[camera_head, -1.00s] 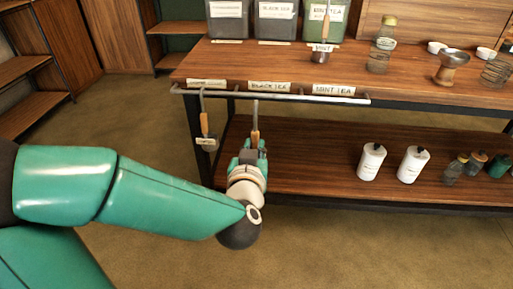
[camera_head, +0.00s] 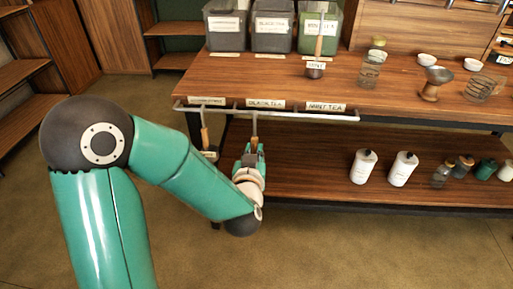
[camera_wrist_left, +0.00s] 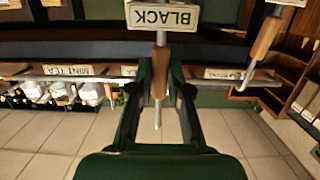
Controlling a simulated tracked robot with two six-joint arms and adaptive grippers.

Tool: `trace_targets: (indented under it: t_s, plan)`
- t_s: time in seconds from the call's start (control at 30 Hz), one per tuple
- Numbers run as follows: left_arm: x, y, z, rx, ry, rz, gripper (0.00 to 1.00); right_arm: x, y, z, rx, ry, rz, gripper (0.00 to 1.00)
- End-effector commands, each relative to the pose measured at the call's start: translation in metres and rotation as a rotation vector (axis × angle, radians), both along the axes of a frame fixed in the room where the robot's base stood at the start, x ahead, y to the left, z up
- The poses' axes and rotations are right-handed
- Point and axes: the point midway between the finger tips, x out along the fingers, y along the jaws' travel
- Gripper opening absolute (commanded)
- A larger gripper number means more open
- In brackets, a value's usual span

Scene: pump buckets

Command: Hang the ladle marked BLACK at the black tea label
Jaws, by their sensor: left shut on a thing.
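My left gripper (camera_head: 252,150) is shut on the wooden handle of the ladle marked BLACK (camera_head: 254,128), just below the rail (camera_head: 300,115) on the table's front edge. The handle stands upright, its thin metal end near the rail under the black tea label (camera_head: 265,104). I cannot tell whether its hook is over the rail. In the left wrist view the fingers (camera_wrist_left: 162,85) close around the handle, and the ladle's BLACK tag (camera_wrist_left: 163,17) appears upside down. The ladle's bowl is not clearly visible. My right gripper is not in view.
Another ladle (camera_head: 205,138) hangs from the rail to the left, close to my gripper. A mint ladle (camera_head: 317,66) stands on the tabletop. White bottles (camera_head: 363,167) and jars stand on the lower shelf to the right. The rail under the mint label (camera_head: 325,107) is clear.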

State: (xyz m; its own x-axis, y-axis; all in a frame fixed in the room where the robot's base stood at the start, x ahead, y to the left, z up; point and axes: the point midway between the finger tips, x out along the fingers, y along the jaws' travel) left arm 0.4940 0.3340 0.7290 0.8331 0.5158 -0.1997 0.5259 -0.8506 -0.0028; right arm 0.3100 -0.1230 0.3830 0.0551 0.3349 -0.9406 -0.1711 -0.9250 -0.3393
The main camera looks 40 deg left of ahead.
Motion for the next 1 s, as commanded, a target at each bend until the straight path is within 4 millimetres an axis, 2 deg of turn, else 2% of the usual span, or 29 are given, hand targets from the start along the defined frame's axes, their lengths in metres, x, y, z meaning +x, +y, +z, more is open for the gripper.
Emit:
trace_targets:
  t_s: [0.03, 0.17, 0.83, 0.9, 1.0]
  plan:
    - [0.001, 0.001, 0.003, -0.002, 0.002, -0.001, 0.0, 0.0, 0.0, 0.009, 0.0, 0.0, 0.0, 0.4]
    - [0.01, 0.007, 0.0, -0.002, -0.001, 0.002, 0.0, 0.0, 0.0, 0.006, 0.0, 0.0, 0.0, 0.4]
    - [0.057, 0.035, 0.001, -0.002, -0.001, -0.001, 0.0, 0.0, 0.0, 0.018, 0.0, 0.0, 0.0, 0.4]
    - [0.056, 0.034, -0.011, -0.001, -0.001, -0.002, 0.0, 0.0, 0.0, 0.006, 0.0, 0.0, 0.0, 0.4]
    - [0.056, 0.034, -0.018, -0.002, -0.001, -0.002, 0.0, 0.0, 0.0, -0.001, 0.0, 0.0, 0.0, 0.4]
